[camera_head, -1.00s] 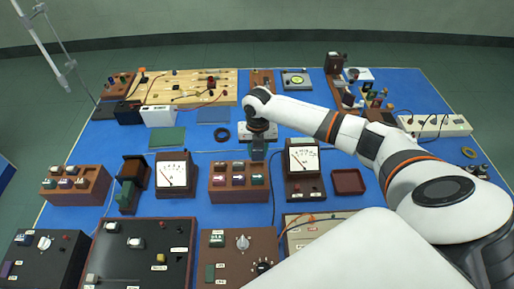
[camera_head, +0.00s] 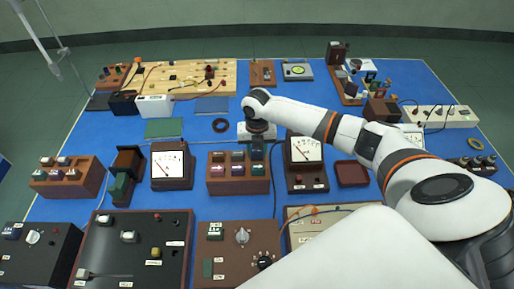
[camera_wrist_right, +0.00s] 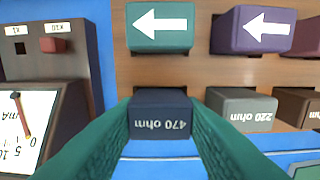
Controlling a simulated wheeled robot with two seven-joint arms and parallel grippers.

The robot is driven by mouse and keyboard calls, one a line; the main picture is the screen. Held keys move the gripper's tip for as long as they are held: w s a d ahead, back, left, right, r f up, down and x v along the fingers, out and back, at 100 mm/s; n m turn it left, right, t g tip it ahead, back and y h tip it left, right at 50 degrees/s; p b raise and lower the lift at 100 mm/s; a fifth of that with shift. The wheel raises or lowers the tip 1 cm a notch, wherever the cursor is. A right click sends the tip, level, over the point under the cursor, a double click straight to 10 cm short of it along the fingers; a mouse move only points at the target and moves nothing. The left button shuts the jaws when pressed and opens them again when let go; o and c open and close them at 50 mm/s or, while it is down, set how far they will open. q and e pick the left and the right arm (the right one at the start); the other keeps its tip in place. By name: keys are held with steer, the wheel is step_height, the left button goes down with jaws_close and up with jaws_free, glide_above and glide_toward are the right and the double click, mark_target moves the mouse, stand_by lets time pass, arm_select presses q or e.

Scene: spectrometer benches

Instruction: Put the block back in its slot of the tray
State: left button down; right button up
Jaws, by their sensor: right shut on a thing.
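The dark block (camera_wrist_right: 162,113) marked "470 ohm" is between the green fingers of my right gripper (camera_wrist_right: 162,125), shut on it. The brown wooden tray (camera_wrist_right: 190,72) lies under it; in the head view the tray (camera_head: 239,187) stands in the middle of the table. The block is at the tray's edge row, beside the grey "220 ohm" block (camera_wrist_right: 241,108) and in line with the green arrow block (camera_wrist_right: 160,27). I cannot tell whether it is in the slot or just above it. In the head view my right gripper (camera_head: 257,150) is at the tray's far right corner. My left gripper is not in view.
A meter (camera_head: 305,160) stands close to the right of the tray, and another meter (camera_head: 172,165) to its left. A brown control box (camera_head: 237,255) stands in front. A small red-brown dish (camera_head: 352,173) is farther right. Blue table shows behind the tray.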

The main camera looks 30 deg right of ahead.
steer(key=shift+f, duration=0.2)
steer(key=o, duration=1.1)
steer(key=shift+c, duration=0.2)
steer(key=shift+r, duration=0.1)
step_height(320, 180, up, 12)
steer(key=b, duration=0.2)
